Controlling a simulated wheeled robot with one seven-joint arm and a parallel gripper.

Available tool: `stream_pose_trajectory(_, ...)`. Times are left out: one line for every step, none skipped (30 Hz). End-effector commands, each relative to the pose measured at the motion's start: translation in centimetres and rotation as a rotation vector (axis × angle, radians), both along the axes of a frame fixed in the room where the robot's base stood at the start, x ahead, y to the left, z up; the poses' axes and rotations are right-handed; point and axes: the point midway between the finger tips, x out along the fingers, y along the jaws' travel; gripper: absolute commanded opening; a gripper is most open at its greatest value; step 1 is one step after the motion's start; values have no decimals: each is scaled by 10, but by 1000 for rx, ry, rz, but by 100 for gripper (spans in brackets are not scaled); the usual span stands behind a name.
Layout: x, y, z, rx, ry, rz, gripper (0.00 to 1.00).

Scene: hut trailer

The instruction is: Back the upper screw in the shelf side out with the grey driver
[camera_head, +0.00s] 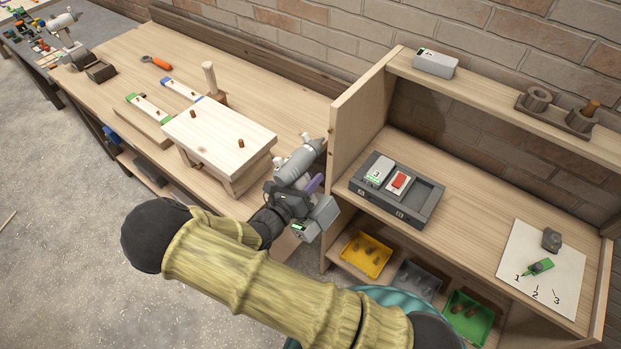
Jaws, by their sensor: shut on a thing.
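The grey driver (296,166) is in my gripper (292,187), which is shut on it. The driver lies tilted, its nose up and to the right, close to the left edge of the shelf side (350,130). A grey block with a small green display (316,217) hangs at its lower end. I cannot tell whether the driver's tip touches the shelf side. My arm crosses the lower middle of the view.
Left of the driver, a small wooden stand (220,133) with pegs is on the workbench (125,58). On the shelf's board are a dark tray (428,208) with two small boxes and a numbered white sheet (520,285). Yellow (354,268) and green (485,325) bins sit below.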

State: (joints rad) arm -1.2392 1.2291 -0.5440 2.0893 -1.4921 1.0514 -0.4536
Motion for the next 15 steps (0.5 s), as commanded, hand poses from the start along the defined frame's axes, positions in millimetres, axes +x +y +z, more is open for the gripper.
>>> stream_pose_trajectory(1, -1, 2, -2, -4, -2, 0)
stream_pose_trajectory(0, -1, 2, -2, -4, -2, 0)
stream_pose_trajectory(-1, -2, 2, -2, -3, -2, 0)
stream_pose_trajectory(-3, -2, 2, -3, -2, -2, 0)
stream_pose_trajectory(-5, -3, 2, -3, -2, -2, 0)
stream_pose_trajectory(-8, -4, 3, -3, -2, -2, 0)
stream_pose_trajectory(-12, -6, 3, -4, -1, -2, 0)
stream_pose_trajectory(-15, -7, 3, -4, -1, -2, 0)
stream_pose_trajectory(-20, -9, 4, -4, -2, -1, 0)
stream_pose_trajectory(-23, -11, 4, -5, -1, -1, 0)
stream_pose_trajectory(-27, -12, 4, -5, -1, -1, 0)
stream_pose_trajectory(-32, -14, 3, -5, -1, -1, 0)
stream_pose_trajectory(-35, -15, 3, -5, 0, -1, 0)
stream_pose_trajectory(-39, -17, 3, -4, -1, -2, 0)
stream_pose_trajectory(-43, -19, 3, -5, 0, -1, 0)
